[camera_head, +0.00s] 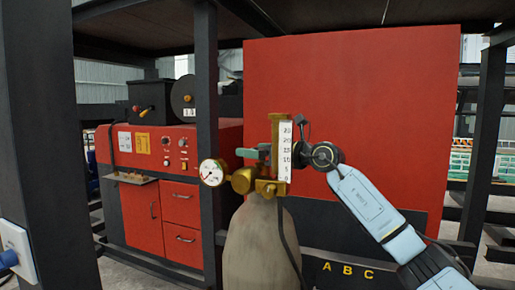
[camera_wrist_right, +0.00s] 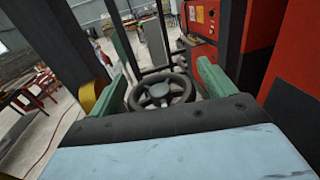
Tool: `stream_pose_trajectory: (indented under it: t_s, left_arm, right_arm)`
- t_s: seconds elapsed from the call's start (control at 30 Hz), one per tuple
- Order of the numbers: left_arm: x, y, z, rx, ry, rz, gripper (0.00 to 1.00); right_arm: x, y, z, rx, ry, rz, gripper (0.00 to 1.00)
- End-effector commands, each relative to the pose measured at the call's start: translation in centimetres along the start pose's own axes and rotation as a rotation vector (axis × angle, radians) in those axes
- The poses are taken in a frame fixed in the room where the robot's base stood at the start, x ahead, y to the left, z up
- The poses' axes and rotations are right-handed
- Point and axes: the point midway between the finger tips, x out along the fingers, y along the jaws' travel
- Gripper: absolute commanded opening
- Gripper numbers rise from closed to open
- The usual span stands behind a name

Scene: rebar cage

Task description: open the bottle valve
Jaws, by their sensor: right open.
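The gas bottle (camera_head: 258,245) stands upright in the middle of the head view, with a brass regulator (camera_head: 243,181), a round gauge (camera_head: 212,172) and a flow tube with a scale (camera_head: 285,150) on top. The bottle's valve, a dark handwheel (camera_wrist_right: 162,91), shows in the right wrist view. My right gripper (camera_wrist_right: 160,58) is open, with one green finger on each side of the handwheel. I cannot tell whether either finger touches it. In the head view the right gripper (camera_head: 258,153) is partly hidden behind the flow tube, and I cannot make out the handwheel. My left gripper is not in view.
A red cabinet (camera_head: 350,110) stands close behind the bottle. A red machine with drawers (camera_head: 182,205) is at the left. Dark posts (camera_head: 207,100) frame the scene. A black hose (camera_head: 288,240) hangs down the bottle's side. A white socket box (camera_head: 17,250) is at the lower left.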

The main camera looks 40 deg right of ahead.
Motion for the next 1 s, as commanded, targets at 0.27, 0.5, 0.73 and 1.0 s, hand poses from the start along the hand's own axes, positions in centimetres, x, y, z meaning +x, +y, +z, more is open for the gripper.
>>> stream_pose_trajectory:
  t_s: [0.27,0.5,0.73,1.0]
  left_arm:
    - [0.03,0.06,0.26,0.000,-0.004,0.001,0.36]
    - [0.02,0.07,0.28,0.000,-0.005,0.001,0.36]
    - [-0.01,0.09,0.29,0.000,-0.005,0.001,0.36]
    - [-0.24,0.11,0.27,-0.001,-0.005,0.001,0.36]
  right_arm:
    - [-0.03,-0.02,-0.03,0.000,0.000,0.000,0.64]
    - [-0.05,-0.02,-0.01,0.000,0.000,0.000,0.38]
    - [-0.06,-0.06,0.03,0.003,-0.001,0.021,0.38]
    - [-0.09,0.09,0.13,0.005,-0.003,0.145,0.38]
